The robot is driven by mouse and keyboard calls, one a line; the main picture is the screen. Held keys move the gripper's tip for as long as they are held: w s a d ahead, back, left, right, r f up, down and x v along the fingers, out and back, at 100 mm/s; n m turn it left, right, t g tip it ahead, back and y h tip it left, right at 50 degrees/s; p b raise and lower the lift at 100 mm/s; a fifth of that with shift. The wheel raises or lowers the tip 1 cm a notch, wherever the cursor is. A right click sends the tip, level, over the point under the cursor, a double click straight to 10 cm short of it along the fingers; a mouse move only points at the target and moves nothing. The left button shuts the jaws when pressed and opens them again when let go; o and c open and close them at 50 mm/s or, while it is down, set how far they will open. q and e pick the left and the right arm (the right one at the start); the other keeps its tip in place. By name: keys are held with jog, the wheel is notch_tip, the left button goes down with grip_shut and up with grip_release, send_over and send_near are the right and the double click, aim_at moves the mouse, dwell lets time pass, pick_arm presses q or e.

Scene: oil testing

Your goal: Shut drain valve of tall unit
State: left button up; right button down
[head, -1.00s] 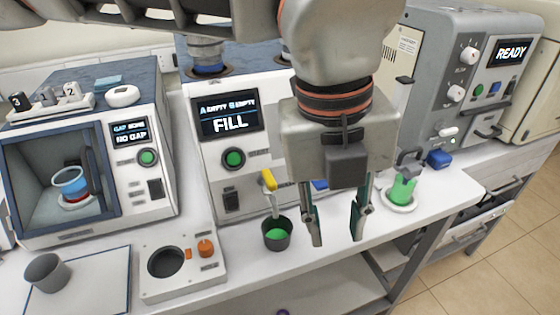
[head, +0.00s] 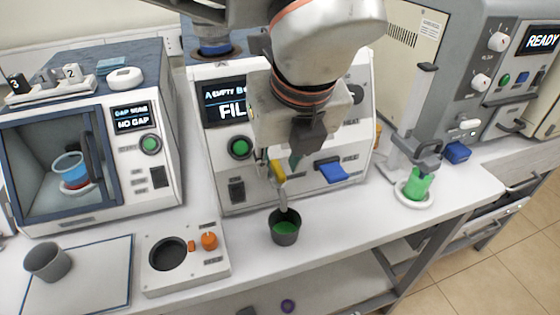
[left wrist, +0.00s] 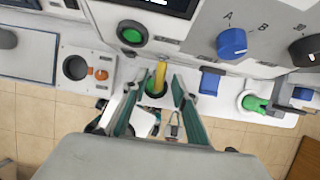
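The tall unit (head: 215,165) stands mid-counter, its display partly hidden by my left arm. Its yellow valve handle (head: 278,170) is low on the front, above a dark cup (head: 285,238) holding green liquid. A blue valve handle (head: 333,173) is to its right. My left gripper (head: 282,163) is right at the yellow handle. In the left wrist view, the yellow handle (left wrist: 160,76) shows between the spread fingers of my left gripper (left wrist: 157,88), with gaps at both sides. In the head view the fingers are mostly hidden behind the gripper body. My right gripper is not in view.
A chamber unit (head: 160,100) stands left. A base with an orange knob (head: 209,240) and a grey cup (head: 47,262) are in front. To the right, a green vessel (head: 418,184) sits on a white dish beside a grey stand. The counter's front edge is close to the dark cup.

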pick_arm(q)
jog(key=shift+w+f, duration=0.15)
jog(key=shift+f, duration=0.2)
grip_shut()
